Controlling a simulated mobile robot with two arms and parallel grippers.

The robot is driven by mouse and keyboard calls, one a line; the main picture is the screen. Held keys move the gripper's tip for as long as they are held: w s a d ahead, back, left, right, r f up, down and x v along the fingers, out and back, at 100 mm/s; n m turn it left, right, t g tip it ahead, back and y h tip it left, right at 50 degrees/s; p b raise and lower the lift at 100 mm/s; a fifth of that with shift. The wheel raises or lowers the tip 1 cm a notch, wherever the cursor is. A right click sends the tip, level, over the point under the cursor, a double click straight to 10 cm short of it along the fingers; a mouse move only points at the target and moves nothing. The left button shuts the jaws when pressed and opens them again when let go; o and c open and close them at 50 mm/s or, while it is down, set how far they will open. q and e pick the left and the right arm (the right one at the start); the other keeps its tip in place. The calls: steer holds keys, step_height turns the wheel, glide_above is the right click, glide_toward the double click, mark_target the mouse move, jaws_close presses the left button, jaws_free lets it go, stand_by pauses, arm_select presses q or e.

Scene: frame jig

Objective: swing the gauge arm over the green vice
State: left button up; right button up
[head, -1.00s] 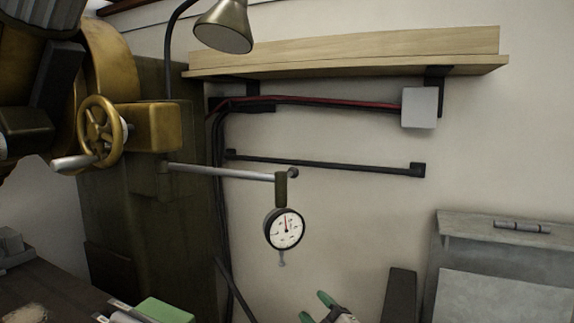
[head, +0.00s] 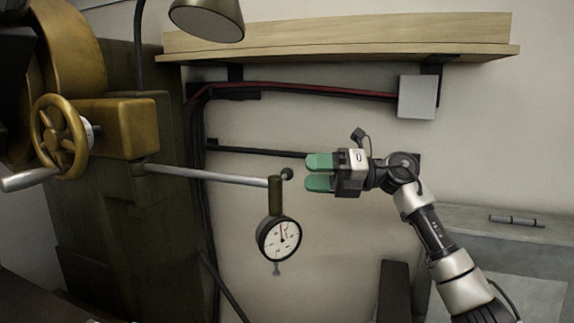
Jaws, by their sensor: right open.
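The gauge arm (head: 210,174) is a thin silver rod reaching right from the machine column. A dark clamp and a round white dial gauge (head: 280,239) hang near its tip, and a small dark ball (head: 287,173) caps its end. My right gripper (head: 307,172) is open, its two green fingers pointing left, close to the right of the ball. In the picture the ball lies near the fingertips; I cannot tell whether they touch. The green vice is not in view now. My left gripper is not in view.
A brass handwheel (head: 60,137) and dark machine column (head: 125,215) stand at left. A grey cabinet (head: 530,240) stands at right. The wall behind the gauge carries cables and a dark rail.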

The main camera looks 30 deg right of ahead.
mark_target(287, 171)
steer(key=p+x, duration=0.1)
steer(key=x, duration=0.3)
steer(key=shift+w+a+r+p, duration=0.1)
steer(key=shift+w+a+p, duration=0.15)
steer(key=shift+p, duration=0.1)
steer(key=shift+w+a, duration=0.2)
steer(key=shift+a, duration=0.3)
jaws_close()
